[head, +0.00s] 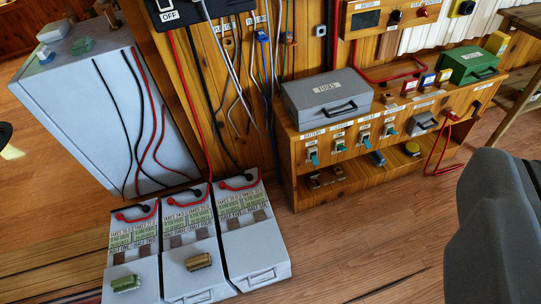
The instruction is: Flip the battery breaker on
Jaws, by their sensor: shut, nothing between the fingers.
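The battery breaker (312,156) is the leftmost in a row of small switches on the front of a wooden bench. A label above it seems to read BATTERY. Its teal lever appears to point down. More teal-levered switches stand to its right, among them a second (340,146) and a third (364,138). They are too small to read their positions surely. A dark grey piece of my own arm fills the right edge. My gripper's fingertips do not show, and nothing of mine touches the breaker.
A grey toolbox (315,98) and a green box (470,63) sit on the bench. Three batteries (255,253) with red and black cables stand on the floor at left, near a grey cabinet (85,115). A black box marked OFF (168,15) hangs above. Floor before the bench is clear.

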